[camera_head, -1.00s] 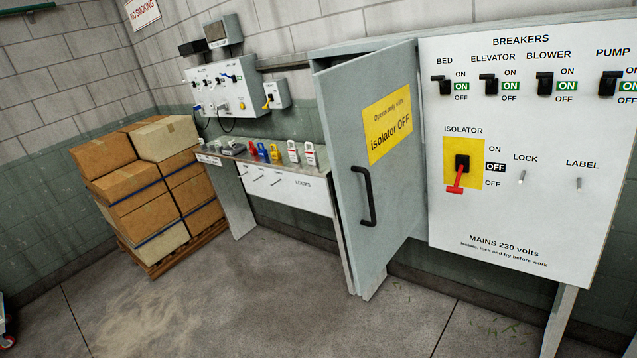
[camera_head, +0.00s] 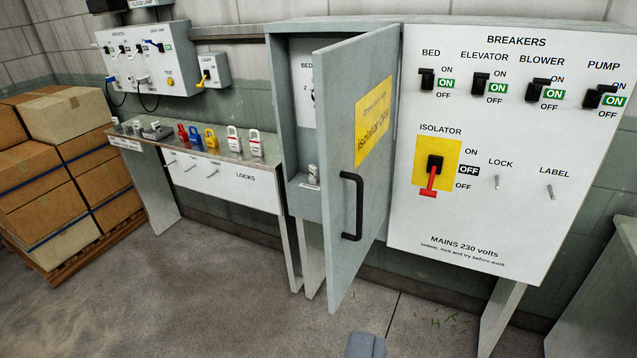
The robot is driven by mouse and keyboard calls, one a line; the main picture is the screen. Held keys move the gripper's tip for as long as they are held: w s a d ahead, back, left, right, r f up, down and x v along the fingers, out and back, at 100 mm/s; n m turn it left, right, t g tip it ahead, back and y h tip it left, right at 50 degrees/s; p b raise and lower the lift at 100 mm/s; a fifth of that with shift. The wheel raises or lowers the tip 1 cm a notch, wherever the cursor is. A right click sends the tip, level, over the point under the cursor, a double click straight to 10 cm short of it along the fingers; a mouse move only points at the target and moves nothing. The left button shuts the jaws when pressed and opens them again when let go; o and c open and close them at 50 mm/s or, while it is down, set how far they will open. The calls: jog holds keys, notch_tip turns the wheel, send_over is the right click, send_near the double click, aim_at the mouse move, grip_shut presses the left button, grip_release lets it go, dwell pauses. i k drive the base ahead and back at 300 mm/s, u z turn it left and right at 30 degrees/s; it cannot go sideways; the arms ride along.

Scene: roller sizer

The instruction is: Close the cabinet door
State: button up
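The grey cabinet door (camera_head: 340,130) stands open in the middle of the view, swung out towards me. Its hinge side is at the right, by the breaker panel, and its free edge is nearer to me. The door has a black bar handle (camera_head: 352,205) and a yellow sign reading "isolator OFF" (camera_head: 373,122). Left of the door, part of the cabinet (camera_head: 280,120) interior shows, with a white panel and a small pale item on a ledge. A grey-blue end, apparently my gripper (camera_head: 365,346), shows at the bottom edge, apart from the door. Its fingers cannot be made out.
The breaker panel (camera_head: 505,215) stands right of the door, its red isolator lever pointing down. A lock shelf (camera_head: 230,183) with several padlocks stands left. Stacked boxes (camera_head: 62,115) are at far left. Bare floor lies in front.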

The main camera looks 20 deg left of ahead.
aim_at(356, 82)
jog(key=u, duration=0.2)
jog(key=i, duration=1)
jog(key=z, duration=0.1)
